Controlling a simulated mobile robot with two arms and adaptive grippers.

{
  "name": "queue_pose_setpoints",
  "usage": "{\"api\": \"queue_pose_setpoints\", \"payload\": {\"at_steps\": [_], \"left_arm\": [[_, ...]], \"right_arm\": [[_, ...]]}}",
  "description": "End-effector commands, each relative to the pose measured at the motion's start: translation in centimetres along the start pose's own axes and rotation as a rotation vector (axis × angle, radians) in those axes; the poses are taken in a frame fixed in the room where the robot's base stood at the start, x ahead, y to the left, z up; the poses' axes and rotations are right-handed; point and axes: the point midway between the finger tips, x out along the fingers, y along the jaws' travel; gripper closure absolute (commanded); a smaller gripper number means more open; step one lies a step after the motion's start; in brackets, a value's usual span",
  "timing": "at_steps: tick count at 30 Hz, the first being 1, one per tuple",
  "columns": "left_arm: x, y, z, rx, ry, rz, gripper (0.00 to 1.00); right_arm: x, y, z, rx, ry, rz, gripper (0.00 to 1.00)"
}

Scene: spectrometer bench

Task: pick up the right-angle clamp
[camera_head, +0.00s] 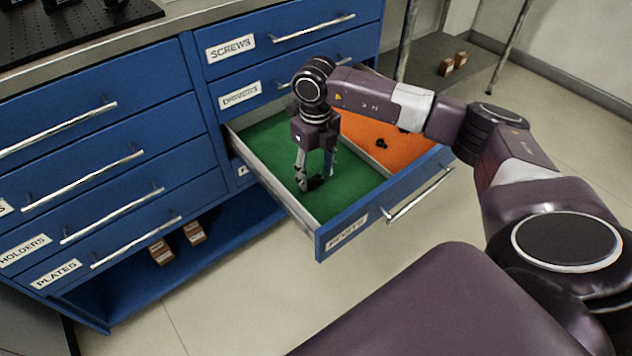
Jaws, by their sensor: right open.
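My right gripper (316,178) reaches down into an open drawer, over its green left compartment (268,140). Its fingers point down and are apart. Another small black part (381,144) lies in the orange right compartment (362,130). My left gripper is out of view.
The open drawer's front (385,205), labelled POSTS, and its side walls surround the gripper. Closed blue drawers with bar handles stand at left and above. Small brown boxes (194,232) sit on the low shelf. The floor in front is clear.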

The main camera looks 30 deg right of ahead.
Motion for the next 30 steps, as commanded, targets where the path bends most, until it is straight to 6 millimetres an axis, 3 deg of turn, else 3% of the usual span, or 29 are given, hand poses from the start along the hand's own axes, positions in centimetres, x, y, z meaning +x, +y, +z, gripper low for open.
{"api": "queue_pose_setpoints", "payload": {"at_steps": [9, 21, 30], "left_arm": [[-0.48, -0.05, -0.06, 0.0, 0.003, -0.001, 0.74], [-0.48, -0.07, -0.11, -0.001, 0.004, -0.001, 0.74], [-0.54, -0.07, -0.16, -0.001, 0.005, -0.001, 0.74]], "right_arm": [[0.66, 0.04, 0.01, -0.001, 0.0, 0.0, 0.51], [0.63, 0.03, 0.02, -0.001, -0.001, 0.0, 0.95], [0.33, 0.02, 0.06, -0.001, -0.001, 0.0, 0.95]]}}
